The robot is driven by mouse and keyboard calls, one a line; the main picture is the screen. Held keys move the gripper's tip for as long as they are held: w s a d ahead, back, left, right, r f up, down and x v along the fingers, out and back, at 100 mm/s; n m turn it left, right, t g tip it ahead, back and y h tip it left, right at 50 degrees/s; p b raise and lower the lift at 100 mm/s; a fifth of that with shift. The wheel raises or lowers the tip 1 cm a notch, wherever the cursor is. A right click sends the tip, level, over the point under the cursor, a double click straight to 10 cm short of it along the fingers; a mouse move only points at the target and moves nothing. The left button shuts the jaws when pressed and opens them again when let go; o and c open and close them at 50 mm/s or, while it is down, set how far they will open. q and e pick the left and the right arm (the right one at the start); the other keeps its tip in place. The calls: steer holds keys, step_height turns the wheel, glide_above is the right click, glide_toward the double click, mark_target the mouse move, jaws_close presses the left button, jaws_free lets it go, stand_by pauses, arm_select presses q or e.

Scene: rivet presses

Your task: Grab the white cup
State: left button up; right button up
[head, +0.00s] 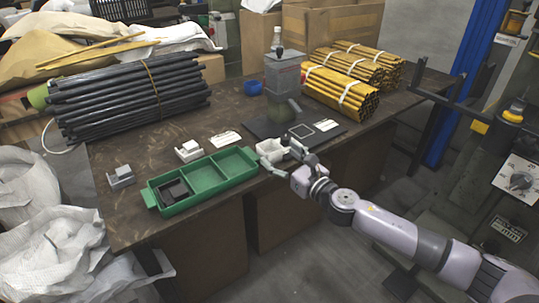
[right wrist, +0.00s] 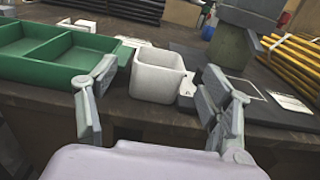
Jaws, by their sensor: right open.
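The white cup (head: 268,150) is a small square-sided container standing upright on the dark table, just right of the green tray. It also shows in the right wrist view (right wrist: 158,82), near the middle, with its open top up. My right gripper (head: 283,158) is at the table's front edge, close to the cup. In the right wrist view its two fingers (right wrist: 158,112) are spread wide, one on each side and nearer the camera than the cup. Nothing is between the fingertips that I can see being held. My left gripper is not in view.
The green divided tray (head: 212,192) stands left of the cup. A grey press (head: 283,72) stands behind it on a dark base plate. Black rods (head: 130,100) and yellow rods (head: 340,92) lie bundled on the table.

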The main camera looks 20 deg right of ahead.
mark_target(276, 152)
steer(key=x, duration=0.5)
steer(key=shift+w+a, duration=0.15)
steer(key=shift+w, duration=0.15)
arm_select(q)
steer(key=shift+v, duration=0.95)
arm_select(e)
steer(key=c, duration=1.1)
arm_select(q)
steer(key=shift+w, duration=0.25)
arm_select(e)
steer(key=shift+c, duration=0.2)
steer(key=shift+r, duration=0.15)
